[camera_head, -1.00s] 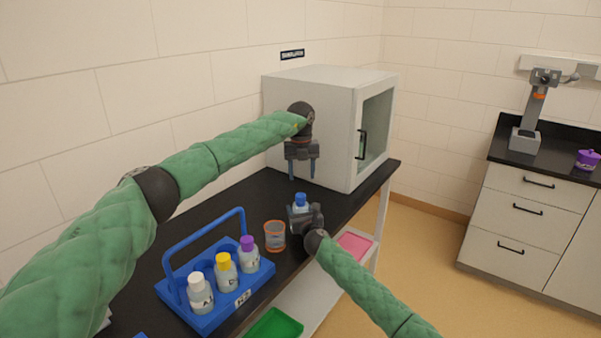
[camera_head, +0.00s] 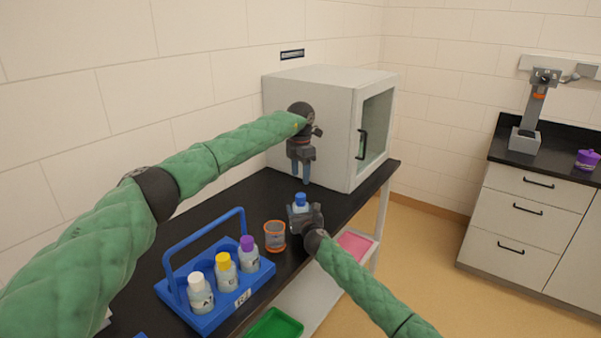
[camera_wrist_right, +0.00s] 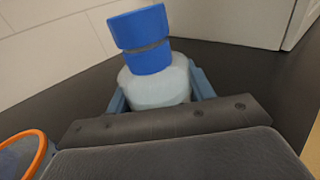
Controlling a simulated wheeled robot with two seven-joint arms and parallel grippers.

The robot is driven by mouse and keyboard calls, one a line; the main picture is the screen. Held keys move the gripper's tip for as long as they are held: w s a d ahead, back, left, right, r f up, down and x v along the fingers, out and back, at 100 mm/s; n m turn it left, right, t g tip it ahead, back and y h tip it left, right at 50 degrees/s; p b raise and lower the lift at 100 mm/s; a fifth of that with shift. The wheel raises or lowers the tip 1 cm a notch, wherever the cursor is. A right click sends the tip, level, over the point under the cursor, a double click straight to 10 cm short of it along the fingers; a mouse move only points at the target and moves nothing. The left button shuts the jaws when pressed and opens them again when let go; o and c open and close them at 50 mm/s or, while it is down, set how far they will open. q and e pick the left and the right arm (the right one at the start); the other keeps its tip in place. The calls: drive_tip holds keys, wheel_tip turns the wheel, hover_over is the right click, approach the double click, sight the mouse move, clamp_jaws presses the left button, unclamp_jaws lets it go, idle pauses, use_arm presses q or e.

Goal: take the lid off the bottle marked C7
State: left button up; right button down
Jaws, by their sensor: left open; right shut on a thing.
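A bottle with a pale body (camera_wrist_right: 155,88) and a blue lid (camera_wrist_right: 140,30) is held upright, near the black bench top, by my right gripper (camera_head: 302,215). The gripper is shut around its body. The blue lid also shows in the head view (camera_head: 300,199), with a thin grey band across it in the wrist view. No label is readable on this bottle, so I cannot tell if it is C7. My left gripper (camera_head: 301,182) points down, open and empty, just above the lid and apart from it.
A blue carrier (camera_head: 207,320) holds bottles with white (camera_head: 196,278), yellow (camera_head: 222,259) and purple (camera_head: 247,242) lids. An orange-rimmed cup (camera_head: 275,237) stands left of my right gripper. A white cabinet (camera_head: 316,90) stands behind my left gripper. Green (camera_head: 275,325) and pink (camera_head: 355,244) trays lie below.

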sight(300, 195)
use_arm(q)
drive_tip(key=shift+f, duration=3.95)
drive_tip(key=c, duration=1)
drive_tip(key=shift+r, duration=0.3)
drive_tip(key=shift+r, duration=0.7)
drive_tip(key=shift+r, duration=0.15)
